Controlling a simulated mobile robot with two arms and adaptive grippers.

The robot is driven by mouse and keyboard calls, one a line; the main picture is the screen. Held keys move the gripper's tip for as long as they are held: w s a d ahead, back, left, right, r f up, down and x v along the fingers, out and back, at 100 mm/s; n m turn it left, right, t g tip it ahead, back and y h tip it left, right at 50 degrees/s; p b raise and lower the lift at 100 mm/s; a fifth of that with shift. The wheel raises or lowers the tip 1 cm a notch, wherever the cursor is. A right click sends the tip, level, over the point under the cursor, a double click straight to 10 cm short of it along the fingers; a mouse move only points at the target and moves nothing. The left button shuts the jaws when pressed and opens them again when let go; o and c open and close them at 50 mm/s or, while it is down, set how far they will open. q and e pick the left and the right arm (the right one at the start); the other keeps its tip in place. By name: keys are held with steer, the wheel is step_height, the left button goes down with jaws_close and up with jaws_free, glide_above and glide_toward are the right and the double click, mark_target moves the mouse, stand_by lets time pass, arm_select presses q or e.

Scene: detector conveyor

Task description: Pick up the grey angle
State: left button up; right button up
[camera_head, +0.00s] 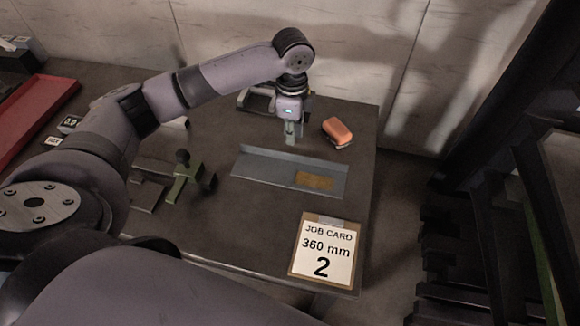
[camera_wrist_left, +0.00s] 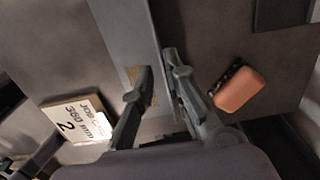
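The grey angle (camera_head: 262,167) is a long metal profile lying on the dark workbench, with a rusty brown patch (camera_head: 314,180) near its right end. In the left wrist view, the angle (camera_wrist_left: 122,27) runs down from the top, with the patch partly behind a finger. My left gripper (camera_head: 291,138) points down at the angle's back edge. In the left wrist view the gripper (camera_wrist_left: 155,66) is open, its fingertips apart either side of that long edge. I cannot tell whether they touch it. My right gripper is not in view.
An orange block (camera_head: 337,131) lies behind the angle, right of the gripper. A job card (camera_head: 323,250) reading "360 mm 2" is at the front right. A green clamp-like tool (camera_head: 187,180) stands left of the angle. A red tray (camera_head: 35,108) is far left. Bare bench lies in front.

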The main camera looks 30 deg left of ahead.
mark_target(293, 155)
arm_select(q)
step_height(293, 155, down, 3)
steer(key=shift+w+r, duration=0.1)
steer(key=shift+d+f+p, duration=0.2)
steer(key=shift+f+p, duration=0.5)
steer(key=shift+f, duration=2.25)
steer(key=shift+c, duration=0.3)
jaws_close()
steer(key=shift+r, duration=0.25)
